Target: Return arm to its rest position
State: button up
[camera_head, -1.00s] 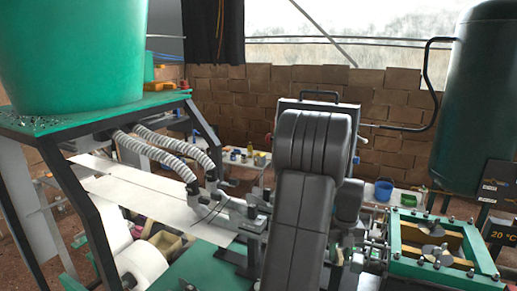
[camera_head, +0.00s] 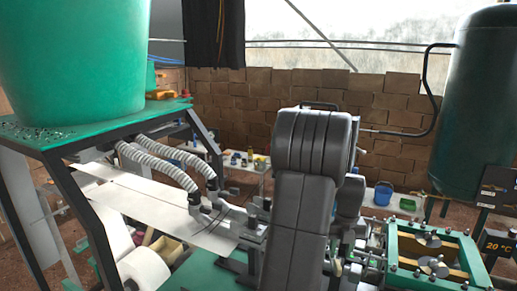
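My arm (camera_head: 305,190) stands upright in the middle of the view, a thick dark grey link with a ribbed rounded top. It hides part of the machine and the wall behind it. My gripper's fingers cannot be made out, so I cannot tell what they hold.
A large green bin (camera_head: 72,55) sits on a green-topped stand (camera_head: 40,137) at the left. White sheets (camera_head: 150,208) and ribbed hoses (camera_head: 160,165) lie below it. A green frame (camera_head: 430,235) stands at the right, near a dark green tank (camera_head: 475,105). A blue bucket (camera_head: 383,193) is behind.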

aim_at(338, 264)
notch_tip(338, 264, down, 6)
jog(key=b, duration=0.3)
jog(key=n, duration=0.4)
jog(key=shift+w+r, duration=0.1)
jog(key=n, duration=0.4)
jog(key=shift+n, duration=0.3)
jog(key=shift+b, duration=0.3)
